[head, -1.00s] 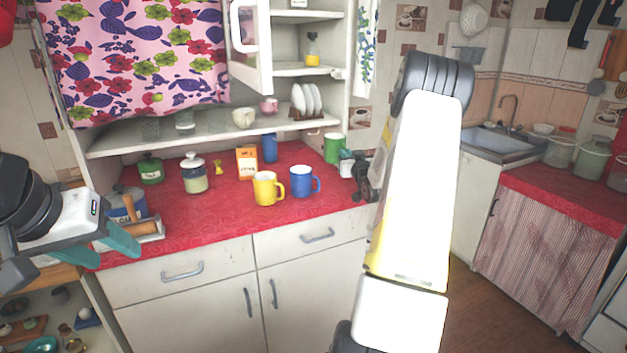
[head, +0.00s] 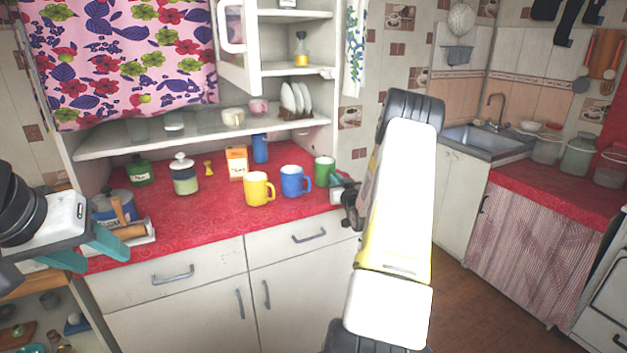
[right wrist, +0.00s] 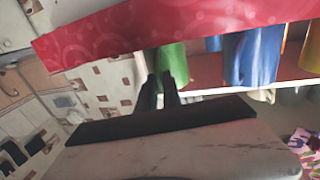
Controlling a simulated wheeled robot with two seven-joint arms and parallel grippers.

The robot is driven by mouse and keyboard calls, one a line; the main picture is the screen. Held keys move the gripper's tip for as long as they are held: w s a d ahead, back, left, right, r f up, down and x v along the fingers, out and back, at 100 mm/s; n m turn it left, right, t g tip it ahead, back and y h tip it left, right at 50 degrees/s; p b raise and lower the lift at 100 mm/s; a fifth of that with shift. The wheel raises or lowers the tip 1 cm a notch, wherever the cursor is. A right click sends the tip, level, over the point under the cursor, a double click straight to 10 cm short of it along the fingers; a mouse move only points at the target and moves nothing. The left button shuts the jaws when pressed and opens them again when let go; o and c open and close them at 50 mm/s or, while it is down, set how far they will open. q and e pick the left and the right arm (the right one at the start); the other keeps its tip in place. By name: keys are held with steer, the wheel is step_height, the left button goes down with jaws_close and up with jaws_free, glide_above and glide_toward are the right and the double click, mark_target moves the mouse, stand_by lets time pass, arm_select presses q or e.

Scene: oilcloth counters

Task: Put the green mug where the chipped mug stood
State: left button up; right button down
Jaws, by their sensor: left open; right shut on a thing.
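The green mug (head: 323,169) is at the right end of the red counter, beside my right gripper (head: 337,182). In the right wrist view, the dark fingers (right wrist: 161,88) are shut on the green mug (right wrist: 172,58); its contact with the counter is unclear. A blue mug (head: 291,181) stands left of it, handle to the right; a yellow mug (head: 256,190) stands further left. No chip shows on either, so I cannot tell which mug is chipped, if any. My left gripper (head: 106,262) is open and empty at the counter's left front edge.
A tea box (head: 237,164), a blue canister (head: 260,149), a lidded jar (head: 185,177) and a green pot (head: 139,171) stand behind. A wooden-handled item (head: 128,231) lies near the left gripper. The red counter (head: 205,228) is bare at front centre.

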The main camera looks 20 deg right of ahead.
steer(key=c, duration=1.5)
jaws_free()
steer(key=shift+r, duration=0.15)
steer(key=s+a, duration=0.1)
steer(key=s, duration=1)
steer(key=s+a+r+n+g+y, duration=0.1)
steer(key=s+a+r+g, duration=0.2)
steer(key=a+r, duration=0.4)
steer(key=s+a+r+g, duration=0.2)
steer(key=a+r+g, duration=0.1)
steer(key=a+r, duration=0.4)
steer(key=s+a+r+g+y, duration=0.1)
steer(key=s+a+g, duration=0.1)
steer(key=s+a, duration=0.3)
steer(key=s+a+r+g+y, duration=0.1)
steer(key=s+a, duration=0.3)
steer(key=s, duration=0.7)
steer(key=s+a+r+n+g+y, duration=0.1)
steer(key=s+a+g, duration=0.1)
steer(key=s+a, duration=0.3)
steer(key=shift+s+a+r+g, duration=0.1)
steer(key=shift+s+a+g, duration=0.05)
steer(key=shift+s, duration=0.9)
steer(key=shift+s+a+r+g, duration=0.1)
steer(key=shift+s+a+g, duration=0.05)
steer(key=shift+s, duration=0.85)
